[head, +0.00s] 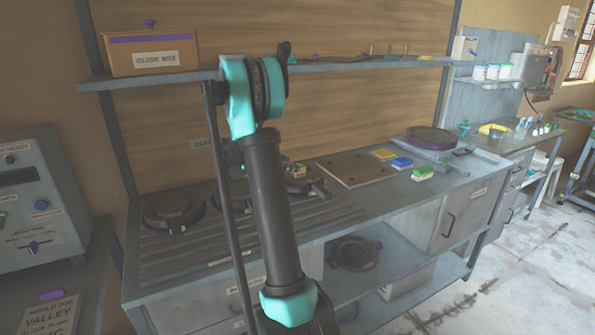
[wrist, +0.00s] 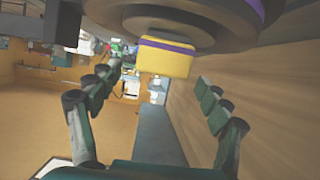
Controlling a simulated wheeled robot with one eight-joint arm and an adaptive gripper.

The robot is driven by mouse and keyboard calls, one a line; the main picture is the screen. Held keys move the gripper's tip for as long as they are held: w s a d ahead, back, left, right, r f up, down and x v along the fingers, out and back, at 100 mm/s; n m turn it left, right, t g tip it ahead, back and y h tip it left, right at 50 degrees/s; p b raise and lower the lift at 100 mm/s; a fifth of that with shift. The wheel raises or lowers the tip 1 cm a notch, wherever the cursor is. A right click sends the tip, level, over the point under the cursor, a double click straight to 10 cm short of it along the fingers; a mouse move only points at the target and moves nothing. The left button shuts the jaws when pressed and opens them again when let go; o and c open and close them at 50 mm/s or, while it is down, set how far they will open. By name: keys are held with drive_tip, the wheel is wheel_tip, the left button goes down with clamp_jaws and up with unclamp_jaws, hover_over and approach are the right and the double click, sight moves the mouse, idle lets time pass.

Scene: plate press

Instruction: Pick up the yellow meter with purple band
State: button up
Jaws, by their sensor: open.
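In the wrist view, a yellow block-shaped meter with a purple band (wrist: 165,59) shows at the upper middle, the band along its top edge. It appears between and beyond the fingers of my gripper (wrist: 158,76), with open space on both sides. My gripper is open and empty, one finger at the left and one at the right. In the head view my gripper is mostly hidden behind my arm, and I cannot tell which object there is this meter.
A large dark round body with a purple edge (wrist: 200,20) crosses the top of the wrist view. In the head view, the grey bench (head: 330,215) holds round dark plates (head: 173,210), a brown board (head: 354,171) and small yellow, blue and green blocks (head: 402,163). A shelf (head: 340,66) runs above.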

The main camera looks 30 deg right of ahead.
sight(296, 164)
drive_tip(key=x, duration=0.3)
drive_tip(key=shift+d+f, duration=0.15)
drive_tip(key=shift+c, duration=0.5)
drive_tip(key=c, duration=1.4)
drive_tip(key=shift+o, duration=0.2)
